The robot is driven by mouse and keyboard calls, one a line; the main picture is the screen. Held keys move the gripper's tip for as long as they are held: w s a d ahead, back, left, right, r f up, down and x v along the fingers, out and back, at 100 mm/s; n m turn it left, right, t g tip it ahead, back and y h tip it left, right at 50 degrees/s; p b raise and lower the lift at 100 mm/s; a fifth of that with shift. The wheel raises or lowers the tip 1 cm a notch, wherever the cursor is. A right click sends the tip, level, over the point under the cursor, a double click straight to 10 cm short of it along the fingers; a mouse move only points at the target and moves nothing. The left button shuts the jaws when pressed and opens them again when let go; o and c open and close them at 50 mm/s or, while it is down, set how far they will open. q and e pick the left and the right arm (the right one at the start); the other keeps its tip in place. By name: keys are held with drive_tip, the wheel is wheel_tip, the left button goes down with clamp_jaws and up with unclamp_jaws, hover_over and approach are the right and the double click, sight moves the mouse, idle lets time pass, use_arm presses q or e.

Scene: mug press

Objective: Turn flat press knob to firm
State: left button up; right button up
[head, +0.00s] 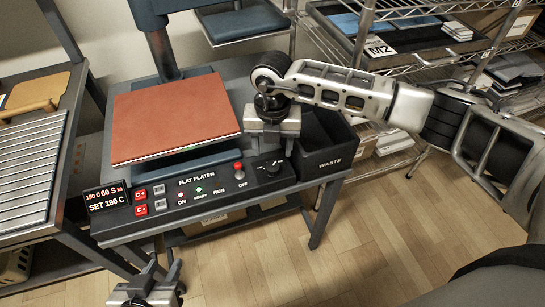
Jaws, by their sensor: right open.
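The flat press (225,195) stands on a grey table with a reddish-brown pad (170,118) on its platen. Its front panel is labelled FLAT PLATEN. A black round knob (273,168) is at the panel's right end; its markings are too small to read. My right gripper (272,150) points down just behind and above the knob, open, with nothing visible between its fingers. I cannot tell whether it touches the knob. My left gripper (164,266) is low at the front left, below the panel, apart from the press, and looks open and empty.
A display (106,197) reads SET 190 C. A black WASTE bin (325,150) is close on the right. Wire shelves are behind it; the front floor is clear.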

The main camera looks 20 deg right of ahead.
sight(272, 166)
wheel_tip(272, 166, up, 10)
idle(0.3)
drive_tip(key=shift+a+f, duration=0.1)
